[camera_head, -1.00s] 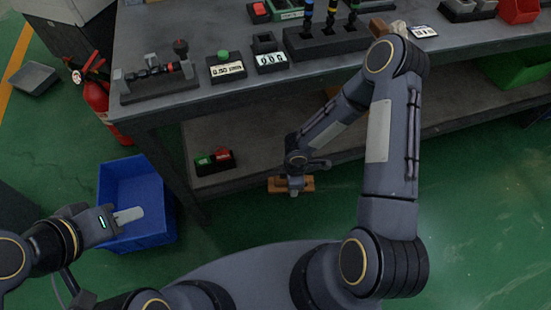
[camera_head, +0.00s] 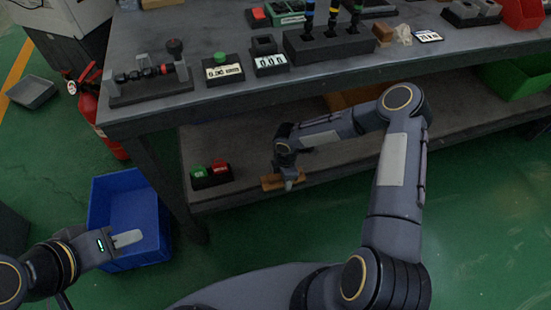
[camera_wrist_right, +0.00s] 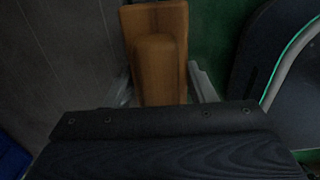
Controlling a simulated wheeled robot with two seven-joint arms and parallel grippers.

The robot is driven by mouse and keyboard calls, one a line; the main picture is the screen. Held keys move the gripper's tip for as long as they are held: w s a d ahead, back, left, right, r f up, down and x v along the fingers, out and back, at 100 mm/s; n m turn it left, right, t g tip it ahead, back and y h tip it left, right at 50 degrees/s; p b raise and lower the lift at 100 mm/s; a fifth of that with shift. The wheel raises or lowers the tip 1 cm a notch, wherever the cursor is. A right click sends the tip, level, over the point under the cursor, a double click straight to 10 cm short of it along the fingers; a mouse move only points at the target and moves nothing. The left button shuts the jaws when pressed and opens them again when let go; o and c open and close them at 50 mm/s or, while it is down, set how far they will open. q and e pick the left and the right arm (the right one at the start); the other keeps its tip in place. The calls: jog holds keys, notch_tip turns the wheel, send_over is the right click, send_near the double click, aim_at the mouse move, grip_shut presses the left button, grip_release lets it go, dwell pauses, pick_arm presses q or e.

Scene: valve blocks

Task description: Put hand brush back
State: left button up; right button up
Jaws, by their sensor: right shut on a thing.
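The wooden hand brush (camera_head: 270,182) is brown and is held in my right gripper (camera_head: 288,182) at the front edge of the lower shelf (camera_head: 235,192). In the right wrist view the brush's wooden body (camera_wrist_right: 157,50) lies between the two grey fingers of my right gripper (camera_wrist_right: 160,85). Its bristles are not visible. I cannot tell whether the brush touches the shelf. My left gripper (camera_head: 127,239) hangs in front of the blue bin (camera_head: 105,195), far from the brush. Its fingers overlap in the picture, so their opening is unclear.
A button box (camera_head: 210,175) with green and red buttons sits on the lower shelf, left of the brush. An orange-brown box (camera_head: 352,97) and a green bin (camera_head: 515,78) are farther right. The worktop (camera_head: 215,98) overhangs the shelf and carries several fixtures. A fire extinguisher (camera_head: 95,105) stands left.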

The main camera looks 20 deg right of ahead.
jog(key=w+b, duration=0.1)
jog(key=w, duration=0.8)
jog(key=shift+w+a+b, duration=0.15)
jog(key=shift+b, duration=0.2)
jog(key=shift+w+f+b, duration=0.4)
jog(key=shift+f, duration=0.25)
jog(key=shift+w+f+b, duration=0.35)
jog(key=shift+f, duration=0.25)
jog(key=shift+f+b, duration=0.3)
jog(key=shift+f, duration=0.05)
jog(key=shift+r, duration=0.1)
jog(key=o, duration=0.9)
